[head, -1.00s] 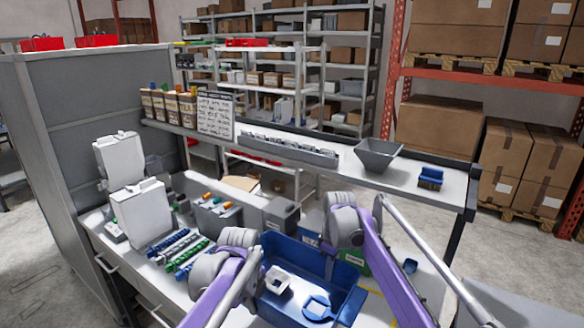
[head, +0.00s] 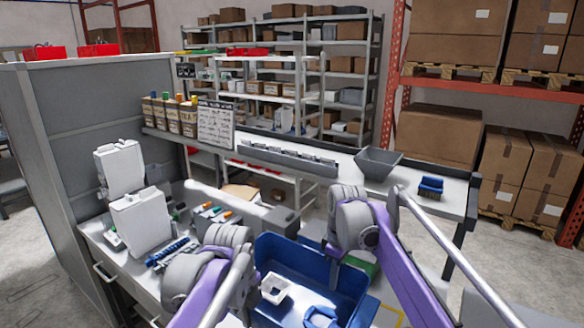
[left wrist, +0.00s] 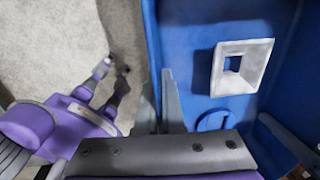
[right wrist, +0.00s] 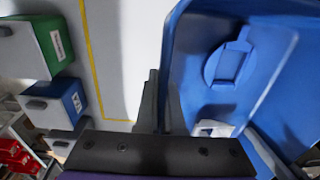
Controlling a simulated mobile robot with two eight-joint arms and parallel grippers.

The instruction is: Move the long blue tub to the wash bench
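The long blue tub (head: 300,262) is in front of me in the head view, between my two arms. A white square piece (head: 275,287) with an opening and a blue round piece (head: 321,317) lie in it. My left gripper (left wrist: 163,105) has its fingers on either side of one tub wall (left wrist: 150,45) and appears closed on it. My right gripper (right wrist: 160,105) likewise straddles another wall (right wrist: 170,50) of the tub. In the head view, my left fingertips are hidden behind the wrist. I cannot tell which surface is the wash bench.
The bench (head: 92,243) holds white bottles (head: 142,218), a blue rack (head: 172,254) and grey bins. Green (right wrist: 50,45) and blue (right wrist: 58,100) bins stand right of the tub. A raised shelf carries a grey hopper (head: 377,162) and a blue brush (head: 431,186). Floor shows beside the tub's left end.

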